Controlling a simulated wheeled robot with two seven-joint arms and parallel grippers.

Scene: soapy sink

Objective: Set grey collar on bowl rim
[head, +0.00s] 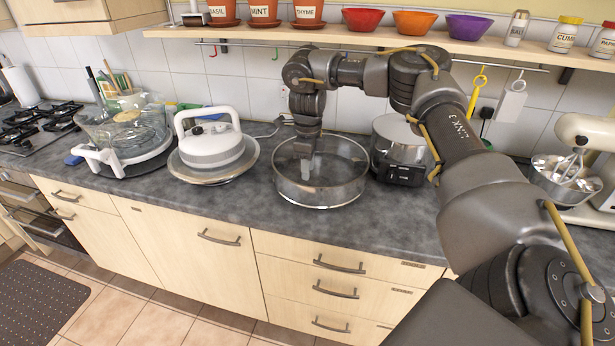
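The grey collar (323,201) is a wide ring with a metallic rim and wall, resting on the dark worktop at the centre. The glass bowl (98,135) sits in a white stand at the left, with another item visible in or behind it. My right gripper (307,172) points down within the collar's outline in the picture. My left gripper is out of view.
A white and grey domed lid with a handle (212,146) stands on a plate between bowl and collar. A steel pot on a dark base (400,150) is close to the collar's right. A mixer (590,150) stands far right. A shelf (350,37) hangs above.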

